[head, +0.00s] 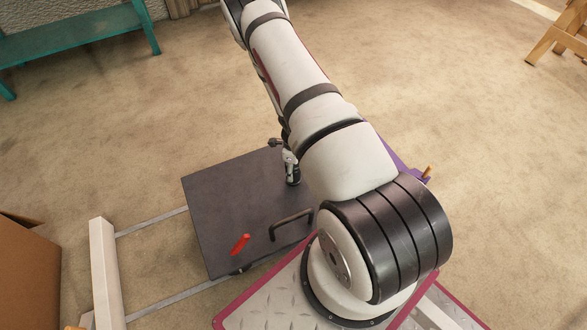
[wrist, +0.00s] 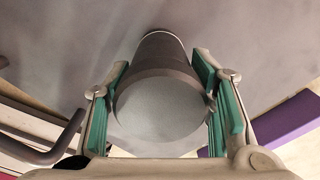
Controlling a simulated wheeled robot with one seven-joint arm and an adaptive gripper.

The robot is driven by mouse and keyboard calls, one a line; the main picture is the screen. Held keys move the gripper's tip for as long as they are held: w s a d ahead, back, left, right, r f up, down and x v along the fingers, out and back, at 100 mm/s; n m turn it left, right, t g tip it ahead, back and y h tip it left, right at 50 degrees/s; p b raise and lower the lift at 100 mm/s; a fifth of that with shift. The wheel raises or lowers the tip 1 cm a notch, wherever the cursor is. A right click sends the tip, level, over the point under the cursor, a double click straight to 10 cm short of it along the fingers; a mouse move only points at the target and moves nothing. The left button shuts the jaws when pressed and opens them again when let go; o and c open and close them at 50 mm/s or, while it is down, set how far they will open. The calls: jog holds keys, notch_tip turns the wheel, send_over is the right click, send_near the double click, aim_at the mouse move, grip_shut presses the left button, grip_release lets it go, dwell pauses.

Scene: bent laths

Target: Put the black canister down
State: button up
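The black canister (wrist: 166,62) is a dark cylinder with a grey round end facing the wrist camera. It lies between the green pads of my gripper (wrist: 162,85), which close in on both its sides. In the head view the canister (head: 293,179) is small and upright below my gripper (head: 291,168), over the far right part of a dark flat top (head: 225,205). Its lower end is at or very near this top; I cannot tell whether it touches. My arm hides part of the area to the right.
A red object (head: 240,244) lies near the front of the dark top, and a black bar handle (head: 291,223) is at its right front. A purple surface (wrist: 285,122) is to the right. The left and middle of the top are clear. A cardboard box (head: 25,275) is far left.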

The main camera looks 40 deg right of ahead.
jog(key=shift+o, duration=1)
jog(key=shift+r, duration=0.1)
